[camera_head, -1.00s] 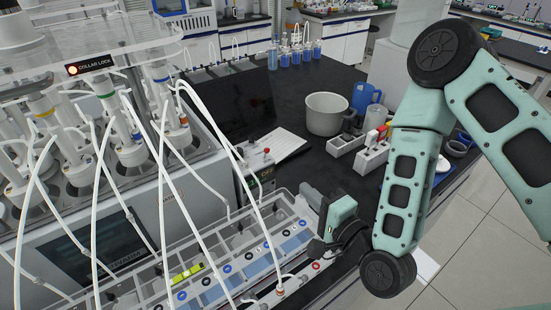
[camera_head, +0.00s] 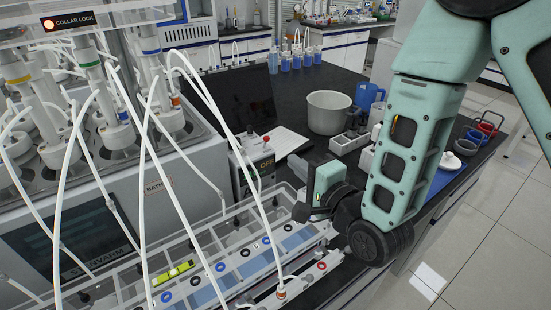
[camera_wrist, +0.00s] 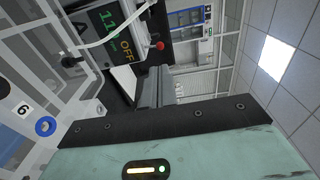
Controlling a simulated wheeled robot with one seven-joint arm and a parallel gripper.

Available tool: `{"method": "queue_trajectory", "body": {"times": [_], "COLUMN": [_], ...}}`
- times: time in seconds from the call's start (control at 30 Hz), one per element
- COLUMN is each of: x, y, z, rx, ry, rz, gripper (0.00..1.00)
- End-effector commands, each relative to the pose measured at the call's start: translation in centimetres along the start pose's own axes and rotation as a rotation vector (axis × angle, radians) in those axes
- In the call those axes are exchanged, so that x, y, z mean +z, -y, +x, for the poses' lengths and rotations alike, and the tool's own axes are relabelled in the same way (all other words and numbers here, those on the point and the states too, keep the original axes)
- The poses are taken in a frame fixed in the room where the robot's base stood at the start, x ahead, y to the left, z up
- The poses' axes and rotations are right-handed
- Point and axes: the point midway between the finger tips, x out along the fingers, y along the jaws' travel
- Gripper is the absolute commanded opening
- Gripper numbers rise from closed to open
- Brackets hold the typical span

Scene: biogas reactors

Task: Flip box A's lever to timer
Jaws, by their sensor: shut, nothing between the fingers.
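A small grey box (camera_head: 247,172) with a dark display reading "OFF" stands at the far end of the clear rack. Its lever (camera_head: 265,139) has a red ball tip and sticks up at the box's right side. My gripper (camera_head: 303,211) is shut and empty, above the rack's right side, nearer the camera than the box and apart from the lever. Its grey fingers (camera_wrist: 154,88) point towards the lever area in the wrist view.
The clear rack (camera_head: 210,262) with numbered ports and white hoses lies below and left of my gripper. White hoses (camera_head: 172,150) arch across the left. A beige pot (camera_head: 328,112), a blue jug (camera_head: 366,97) and a white holder (camera_head: 350,140) stand on the black bench behind.

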Motion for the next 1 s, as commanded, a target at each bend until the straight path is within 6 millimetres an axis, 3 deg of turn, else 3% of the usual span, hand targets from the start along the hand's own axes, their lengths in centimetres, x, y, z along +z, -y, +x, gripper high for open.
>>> {"method": "queue_trajectory", "body": {"times": [0.57,0.8,1.0], "x": [0.0,0.1,0.0], "y": [-0.4,0.4,0.2], "z": [2.1,6.1,8.1], "rx": [-0.004,0.0,0.001], "ry": [-0.001,0.001,0.0], "rz": [-0.001,0.0,0.0], "gripper": [0.0,0.0,0.0]}}
